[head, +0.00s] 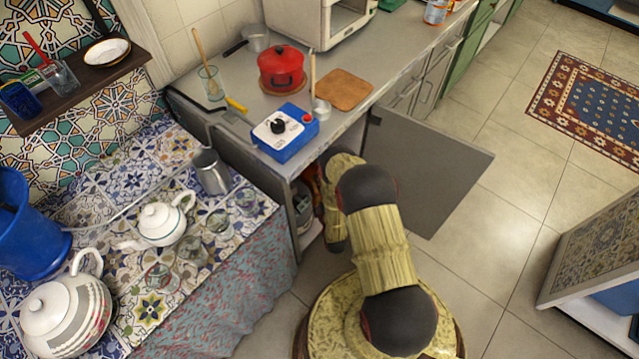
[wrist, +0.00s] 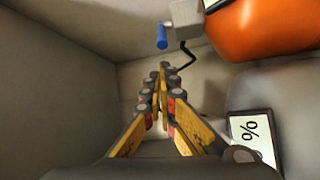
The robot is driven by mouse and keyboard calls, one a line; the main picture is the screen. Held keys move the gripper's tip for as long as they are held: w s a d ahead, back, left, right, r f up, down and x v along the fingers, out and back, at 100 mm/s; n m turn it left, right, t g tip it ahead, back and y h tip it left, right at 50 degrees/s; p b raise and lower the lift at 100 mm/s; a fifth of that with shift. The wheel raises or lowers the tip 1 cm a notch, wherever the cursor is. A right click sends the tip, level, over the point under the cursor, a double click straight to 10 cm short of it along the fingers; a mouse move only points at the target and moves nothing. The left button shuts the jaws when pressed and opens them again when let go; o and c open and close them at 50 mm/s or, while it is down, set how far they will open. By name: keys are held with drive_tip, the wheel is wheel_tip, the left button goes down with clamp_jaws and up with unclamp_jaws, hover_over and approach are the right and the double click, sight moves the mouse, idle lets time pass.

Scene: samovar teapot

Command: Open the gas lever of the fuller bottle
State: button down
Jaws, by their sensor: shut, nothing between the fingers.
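In the wrist view an orange gas bottle (wrist: 265,30) is at the upper right, partly out of frame. A grey valve body (wrist: 187,18) sits beside it, with a blue lever (wrist: 162,35) hanging at its left. A second, grey bottle (wrist: 280,95) is below the orange one, with a display (wrist: 252,130) showing a percent sign; no number is visible. My gripper (wrist: 165,70) is shut and empty, its tips below the blue lever in the picture and apart from it. In the head view my gripper is hidden inside the cabinet. Which bottle is fuller cannot be told.
A dark bent hose (wrist: 188,58) hangs below the valve. Pale cabinet walls (wrist: 60,75) enclose the gripper. In the head view the open cabinet door (head: 425,170) stands to the right of my arm, and the tiled table (head: 105,195) is to the left.

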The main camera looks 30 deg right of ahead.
drive_tip(key=b+x, duration=0.1)
drive_tip(key=x, duration=0.5)
drive_tip(key=shift+w+b, duration=0.35)
drive_tip(key=shift+b, duration=0.05)
drive_tip(key=shift+s+d, duration=0.1)
drive_tip(key=shift+d, duration=0.05)
